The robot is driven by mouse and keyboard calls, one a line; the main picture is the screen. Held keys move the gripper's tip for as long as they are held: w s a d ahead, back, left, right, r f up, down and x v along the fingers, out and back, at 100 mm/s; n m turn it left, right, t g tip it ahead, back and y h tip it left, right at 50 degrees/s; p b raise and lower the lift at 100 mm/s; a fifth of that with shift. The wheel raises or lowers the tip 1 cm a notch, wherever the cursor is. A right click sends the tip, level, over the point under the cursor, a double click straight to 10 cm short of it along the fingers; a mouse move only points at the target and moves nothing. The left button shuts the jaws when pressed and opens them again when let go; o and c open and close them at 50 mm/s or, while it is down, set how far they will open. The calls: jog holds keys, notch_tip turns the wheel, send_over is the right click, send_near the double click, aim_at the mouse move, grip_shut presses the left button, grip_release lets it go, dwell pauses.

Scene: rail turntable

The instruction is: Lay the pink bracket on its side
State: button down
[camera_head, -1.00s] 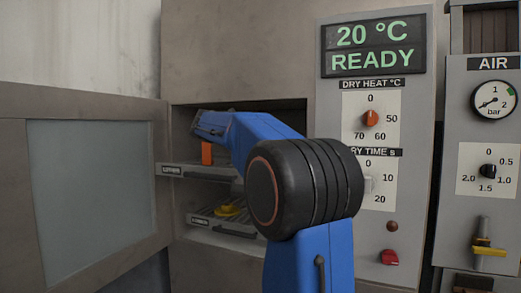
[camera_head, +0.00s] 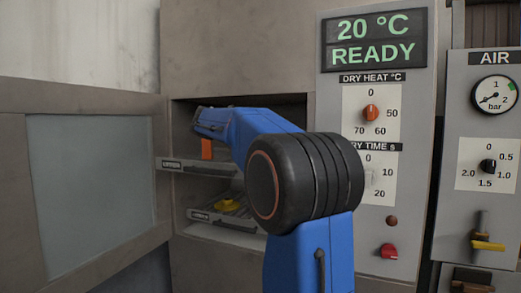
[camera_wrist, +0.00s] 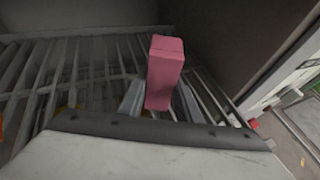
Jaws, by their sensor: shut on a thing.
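The pink bracket (camera_wrist: 165,72) shows in the wrist view as a tall block with its long side running up the picture, above the slats of a wire rack (camera_wrist: 85,60). My gripper (camera_wrist: 160,98) is shut on it, with one grey finger on each side. Whether its lower end touches the rack is hidden. In the head view my gripper is inside the open cabinet at the upper shelf (camera_head: 185,164), mostly covered by my blue arm, and the pink bracket is hidden.
An orange piece (camera_head: 207,149) is by the upper shelf's front. A yellow part (camera_head: 228,204) lies on the lower rack (camera_head: 205,216). The cabinet door (camera_head: 90,180) stands open at left. A control panel (camera_head: 372,150) is at right. The cabinet's walls lie close around the gripper.

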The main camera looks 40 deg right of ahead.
jog(key=shift+f, duration=0.15)
jog(key=c, duration=1.2)
grip_release()
jog(key=v, duration=1.7)
jog(key=shift+a, duration=0.25)
